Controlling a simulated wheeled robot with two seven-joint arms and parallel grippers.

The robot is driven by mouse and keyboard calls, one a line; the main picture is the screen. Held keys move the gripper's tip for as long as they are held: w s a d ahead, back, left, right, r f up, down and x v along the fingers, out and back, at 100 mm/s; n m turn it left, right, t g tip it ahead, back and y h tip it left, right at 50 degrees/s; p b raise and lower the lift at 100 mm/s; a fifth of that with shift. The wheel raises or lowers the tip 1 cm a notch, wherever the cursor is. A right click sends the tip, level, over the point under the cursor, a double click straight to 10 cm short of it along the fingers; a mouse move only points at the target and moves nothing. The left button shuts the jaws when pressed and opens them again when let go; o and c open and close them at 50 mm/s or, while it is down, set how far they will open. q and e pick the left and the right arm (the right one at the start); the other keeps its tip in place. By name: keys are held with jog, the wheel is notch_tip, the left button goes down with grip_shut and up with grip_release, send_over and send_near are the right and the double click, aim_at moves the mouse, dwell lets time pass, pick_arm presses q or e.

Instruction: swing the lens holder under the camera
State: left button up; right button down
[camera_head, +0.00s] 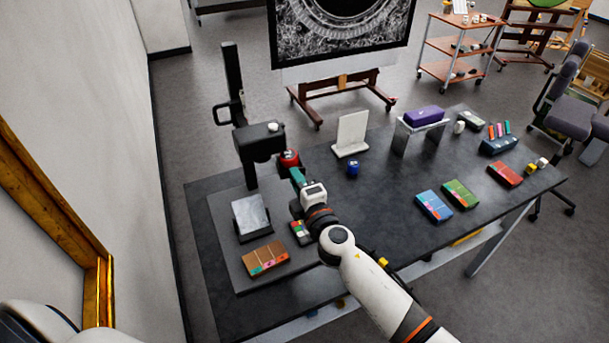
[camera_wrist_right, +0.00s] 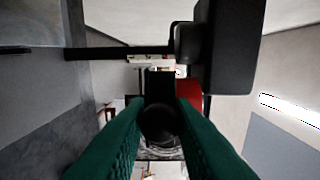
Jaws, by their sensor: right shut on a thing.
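The black camera (camera_head: 258,142) is mounted on an upright black column stand at the left end of the dark table. The lens holder (camera_head: 289,158), with a red part, shows beside the camera on its right. My right gripper (camera_head: 296,174) reaches it from the front right. In the right wrist view its green fingers (camera_wrist_right: 160,135) are shut on a black round part of the lens holder (camera_wrist_right: 160,118). The red part is just beyond the right finger, and the dark camera body (camera_wrist_right: 228,45) is at upper right. The fingers partly hide the holder. My left gripper is not in view.
A grey tilted plate (camera_head: 251,216) stands below the camera. A brown box (camera_head: 265,258) and a colourful block (camera_head: 300,232) lie near my right arm. A white panel (camera_head: 351,133), a blue jar (camera_head: 353,169) and several boxes stand farther right.

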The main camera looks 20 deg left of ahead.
jog(key=shift+s+a+r, duration=0.15)
jog(key=shift+s+a, duration=0.1)
jog(key=shift+a, duration=0.15)
jog(key=c, duration=1.3)
grip_release()
jog(key=shift+a+h, duration=0.1)
jog(key=shift+h, duration=0.2)
jog(key=shift+c, duration=0.2)
jog(key=shift+s+d, duration=0.15)
jog(key=shift+d, duration=0.2)
jog(key=v, duration=1.1)
jog(key=shift+s+f, duration=0.2)
jog(key=shift+s, duration=0.05)
